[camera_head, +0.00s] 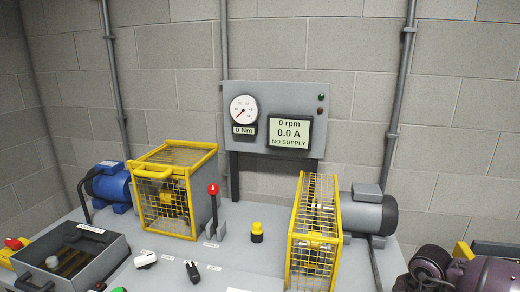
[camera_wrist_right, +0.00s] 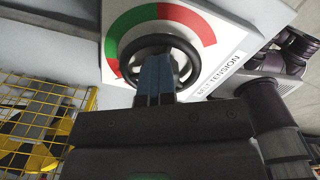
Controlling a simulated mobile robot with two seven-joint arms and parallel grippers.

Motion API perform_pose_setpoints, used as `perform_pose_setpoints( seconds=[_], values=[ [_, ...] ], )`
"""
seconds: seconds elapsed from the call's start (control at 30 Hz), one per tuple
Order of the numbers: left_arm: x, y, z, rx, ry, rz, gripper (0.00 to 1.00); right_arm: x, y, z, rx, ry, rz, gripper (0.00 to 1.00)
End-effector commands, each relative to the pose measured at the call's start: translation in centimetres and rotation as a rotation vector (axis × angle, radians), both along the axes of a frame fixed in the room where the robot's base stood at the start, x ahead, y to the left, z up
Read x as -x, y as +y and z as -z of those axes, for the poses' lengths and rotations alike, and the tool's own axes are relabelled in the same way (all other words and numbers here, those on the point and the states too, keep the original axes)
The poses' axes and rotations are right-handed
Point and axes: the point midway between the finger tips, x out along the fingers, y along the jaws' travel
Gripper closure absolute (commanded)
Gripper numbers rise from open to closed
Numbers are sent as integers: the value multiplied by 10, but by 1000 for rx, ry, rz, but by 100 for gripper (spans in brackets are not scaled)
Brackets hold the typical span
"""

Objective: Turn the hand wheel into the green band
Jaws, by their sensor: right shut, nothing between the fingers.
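The hand wheel (camera_wrist_right: 160,40) is a dark ring on a white plate in the right wrist view. Around it runs a coloured arc with a green band (camera_wrist_right: 128,27) at the upper left and red at the upper right and lower left. A thin red mark shows at the wheel's lower left. My right gripper (camera_wrist_right: 154,60) has blue fingers, shut and empty. Its tips overlap the wheel's opening, inside the rim in the picture; I cannot tell whether they touch it. The fingers hide the hub and lower rim. My left gripper is in neither view.
A "BELT TENSION" label (camera_wrist_right: 220,73) lies beside the wheel. A yellow mesh guard (camera_head: 315,235) stands left of my right arm (camera_head: 465,270), with a grey motor (camera_head: 368,213) behind. The display (camera_head: 290,132) reads 0 rpm, NO SUPPLY. A red-knobbed lever (camera_head: 213,190) stands mid-bench.

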Motion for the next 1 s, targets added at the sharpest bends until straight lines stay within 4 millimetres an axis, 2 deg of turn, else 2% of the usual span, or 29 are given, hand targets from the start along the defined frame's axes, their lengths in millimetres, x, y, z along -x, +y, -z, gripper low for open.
perform_pose_setpoints(
  seconds=[0.03, 0.57, 1.0],
  values=[
    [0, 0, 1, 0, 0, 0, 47, 13, -6, 16, 16, 40, 2, 100],
    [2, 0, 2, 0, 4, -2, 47, 13, -7, 17, 19, 40, 3, 100],
    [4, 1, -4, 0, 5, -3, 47, 13, -17, 11, 24, 37, 4, 100]
  ],
)
